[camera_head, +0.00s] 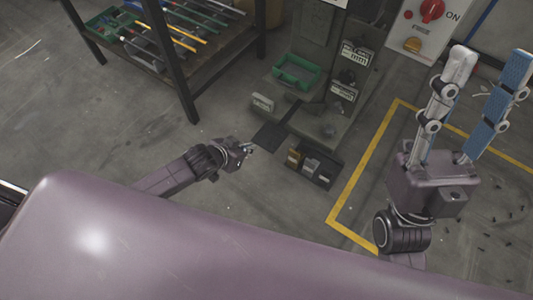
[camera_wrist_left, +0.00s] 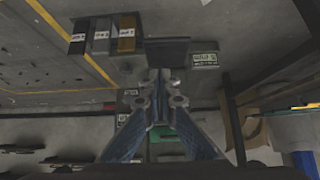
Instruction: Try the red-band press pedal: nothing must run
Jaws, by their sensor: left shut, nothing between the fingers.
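The press (camera_head: 335,110) is a grey-green machine at the top centre of the head view. A dark flat pedal plate (camera_head: 270,136) lies at its foot. The pedal also shows in the left wrist view (camera_wrist_left: 167,47), just beyond the fingertips. My left gripper (camera_head: 247,148) is shut and empty, just left of and near the pedal; I cannot tell whether it touches. Its closed fingers show in the wrist view (camera_wrist_left: 165,78). My right gripper (camera_head: 493,57) is raised at the right, fingers apart and empty. I see no red band clearly.
A red rotary switch (camera_head: 432,10) marked ON is on a panel at upper right. Small labelled bins (camera_head: 310,166) stand right of the pedal. A green tray (camera_head: 296,72) sits on the press. A rack (camera_head: 180,75) stands left. Yellow floor lines (camera_head: 366,165) run at right.

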